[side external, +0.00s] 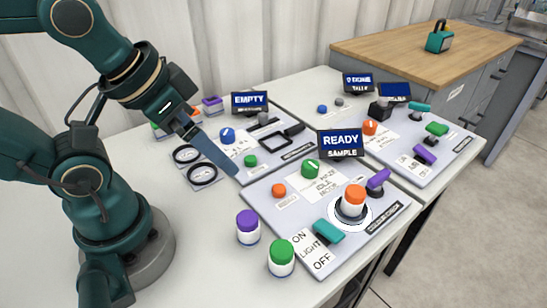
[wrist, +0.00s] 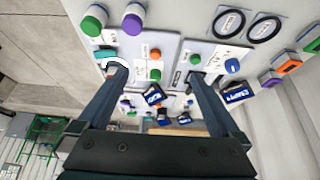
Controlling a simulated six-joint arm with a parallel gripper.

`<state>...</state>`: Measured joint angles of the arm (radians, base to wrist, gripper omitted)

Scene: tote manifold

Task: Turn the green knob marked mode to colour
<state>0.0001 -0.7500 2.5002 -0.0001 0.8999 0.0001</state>
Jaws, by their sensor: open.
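The green knob marked mode (side external: 311,169) stands on the front grey panel (side external: 263,205), in the side external view, above a white label reading HAZE, IDLE and MODE. Its pointer direction is too small to tell. In the wrist view the same green knob (wrist: 155,74) appears between my two fingers, some way beyond them. My gripper (side external: 232,168) is open and empty. It hangs above the panels, left of the knob and apart from it. In the wrist view its fingers (wrist: 155,76) are spread wide. The READY SAMPLE display (side external: 341,143) stands behind the knob.
An orange knob (side external: 279,190) is left of the green one. An orange-lidded jar (side external: 354,199), purple lever (side external: 378,179) and teal switch (side external: 328,231) share the panel. Purple-lidded (side external: 248,227) and green-lidded (side external: 281,258) jars stand in front. Another panel's green knob (side external: 250,160) is nearby.

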